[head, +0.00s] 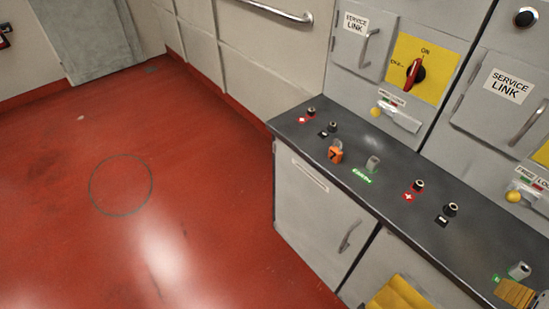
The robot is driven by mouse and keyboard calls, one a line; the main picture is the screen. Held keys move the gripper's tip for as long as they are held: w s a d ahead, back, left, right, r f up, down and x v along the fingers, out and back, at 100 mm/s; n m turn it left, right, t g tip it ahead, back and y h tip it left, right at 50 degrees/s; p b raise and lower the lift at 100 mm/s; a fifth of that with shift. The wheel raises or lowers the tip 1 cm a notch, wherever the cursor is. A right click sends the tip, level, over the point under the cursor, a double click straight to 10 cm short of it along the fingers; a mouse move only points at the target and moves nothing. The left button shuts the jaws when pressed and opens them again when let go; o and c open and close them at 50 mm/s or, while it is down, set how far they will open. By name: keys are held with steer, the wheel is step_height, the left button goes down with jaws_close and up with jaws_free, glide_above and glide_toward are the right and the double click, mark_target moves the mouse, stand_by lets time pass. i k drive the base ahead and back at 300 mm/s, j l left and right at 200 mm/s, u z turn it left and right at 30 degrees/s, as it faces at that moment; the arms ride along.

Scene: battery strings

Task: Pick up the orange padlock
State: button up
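The orange padlock (336,154) stands on the dark grey counter top (398,170), near its front edge. It is small in the head view, with a dark mark on its face and a dark shackle on top. It sits between a black terminal at its left and a small grey post (373,163) at its right, apart from both as far as I can tell. My gripper is not in view.
Black terminals (418,186) with red plus and black minus labels stand along the counter. A red-handled switch (413,73) is on the cabinet wall behind. Yellow (398,293) and tan (516,294) items are at the lower right. The red floor (170,200) at left is clear.

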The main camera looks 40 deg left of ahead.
mark_target(335, 153)
steer(key=u, duration=1.35)
steer(key=i+j+z, duration=0.1)
steer(key=i+z, duration=0.15)
steer(key=i, duration=0.15)
steer(key=i+j+z, duration=0.25)
steer(key=i+l, duration=0.05)
steer(key=i, duration=0.05)
